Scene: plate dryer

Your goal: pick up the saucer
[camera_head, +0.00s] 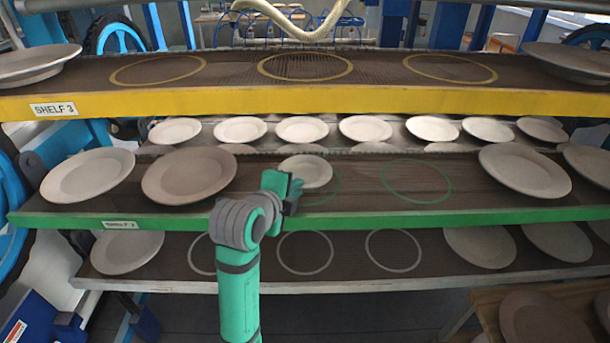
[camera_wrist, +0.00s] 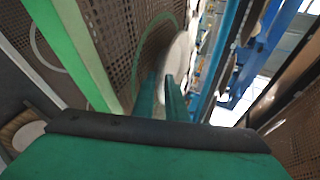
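My gripper (camera_head: 291,190) comes from the front and meets the saucer's left side. In the wrist view my gripper (camera_wrist: 164,92) has its fingers close together, seemingly closed on the rim. The saucer seems to be raised off the shelf surface; its lower left edge is partly hidden by my fingers.
The green-edged shelf (camera_head: 400,218) holds large plates on the left (camera_head: 190,174) and right (camera_head: 524,170). An empty green ring (camera_head: 416,181) lies to the right. A row of small saucers (camera_head: 365,128) stands behind. The yellow-edged shelf (camera_head: 320,102) is overhead.

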